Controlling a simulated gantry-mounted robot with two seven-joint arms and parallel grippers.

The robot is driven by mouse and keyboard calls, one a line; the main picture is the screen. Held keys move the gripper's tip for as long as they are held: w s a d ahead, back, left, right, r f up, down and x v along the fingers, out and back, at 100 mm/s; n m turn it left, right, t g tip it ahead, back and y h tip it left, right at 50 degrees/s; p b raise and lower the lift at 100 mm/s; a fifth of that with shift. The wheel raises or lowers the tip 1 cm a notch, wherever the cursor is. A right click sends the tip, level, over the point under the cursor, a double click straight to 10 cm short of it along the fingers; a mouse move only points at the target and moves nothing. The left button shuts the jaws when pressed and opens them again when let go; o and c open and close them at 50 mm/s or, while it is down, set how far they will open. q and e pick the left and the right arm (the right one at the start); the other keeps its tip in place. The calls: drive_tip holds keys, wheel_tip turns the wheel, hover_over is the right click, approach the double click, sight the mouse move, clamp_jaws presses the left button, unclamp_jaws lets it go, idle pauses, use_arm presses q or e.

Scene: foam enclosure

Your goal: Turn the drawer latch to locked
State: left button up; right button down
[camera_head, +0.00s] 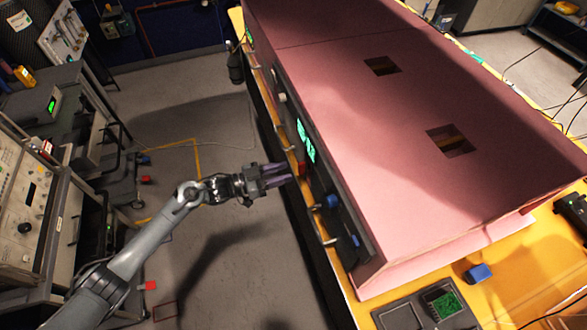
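My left gripper (277,174) comes in from the left at the front of the pink foam enclosure (360,110). Its two purplish fingers point right toward the dark front panel (342,215), with a narrow gap between them and nothing visibly held. A small red part (301,170) is just beyond the fingertips; I cannot tell whether they touch it. A blue knob (332,201) is on the panel, right of and below the gripper. Which part is the drawer latch, and how it is turned, is too small to tell. My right gripper is not in view.
Green displays (306,140) are on the front face above the gripper. A metal handle (326,242) sticks out below it. Instrument racks (35,215) stand left; floor between is open.

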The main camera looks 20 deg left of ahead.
sight(303, 168)
use_arm(q)
drive_tip(key=x, duration=0.4)
clamp_jaws()
idle(0.4)
